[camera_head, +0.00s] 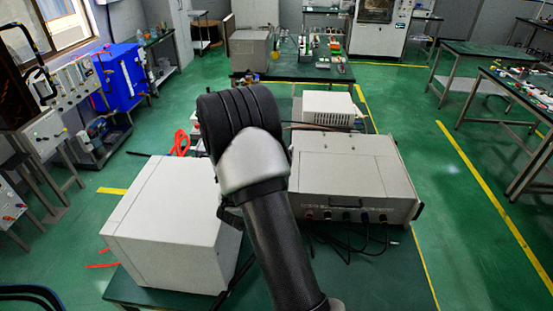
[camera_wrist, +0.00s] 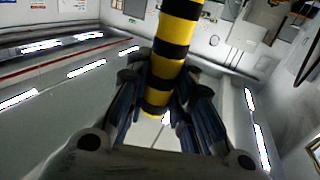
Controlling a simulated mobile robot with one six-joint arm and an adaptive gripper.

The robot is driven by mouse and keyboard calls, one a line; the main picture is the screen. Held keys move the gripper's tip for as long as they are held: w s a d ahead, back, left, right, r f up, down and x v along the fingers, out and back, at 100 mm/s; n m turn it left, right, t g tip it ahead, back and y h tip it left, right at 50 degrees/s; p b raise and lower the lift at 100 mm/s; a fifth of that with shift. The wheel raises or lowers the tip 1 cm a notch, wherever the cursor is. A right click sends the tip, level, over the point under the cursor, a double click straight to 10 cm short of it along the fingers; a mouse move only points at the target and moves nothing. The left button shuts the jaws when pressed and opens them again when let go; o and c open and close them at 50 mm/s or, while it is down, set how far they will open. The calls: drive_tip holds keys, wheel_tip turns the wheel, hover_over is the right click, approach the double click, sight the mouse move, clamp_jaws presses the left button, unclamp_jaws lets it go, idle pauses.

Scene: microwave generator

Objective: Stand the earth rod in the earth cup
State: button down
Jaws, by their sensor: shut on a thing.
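The earth rod (camera_wrist: 172,55), banded yellow and black, shows in the wrist view. It runs from the top edge down between the fingers of my gripper (camera_wrist: 162,82). My gripper is shut on the rod, with dark fingers on both sides of it. The rod's upper part is cut off by the top of the wrist view. In the head view my arm stands in the middle, and neither the gripper nor the rod can be made out. I cannot make out the earth cup in either view.
A large pale box (camera_head: 165,235) stands left of my arm on the green table. A grey instrument with knobs (camera_head: 352,170) stands to the right, with black cables in front. A white unit (camera_head: 328,107) is behind it. Bare tabletop (camera_head: 385,285) shows at front right.

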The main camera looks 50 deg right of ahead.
drive_tip(key=shift+s, duration=0.1)
drive_tip(key=shift+b, duration=0.4)
wheel_tip(320, 180, down, 12)
drive_tip(key=b, duration=1.1)
drive_tip(key=shift+f, duration=0.15)
drive_tip(key=shift+f+b, duration=0.5)
drive_tip(key=shift+b, duration=0.25)
idle(0.3)
drive_tip(key=c, duration=1.3)
unclamp_jaws()
wheel_tip(320, 180, up, 10)
drive_tip(key=shift+r, duration=0.1)
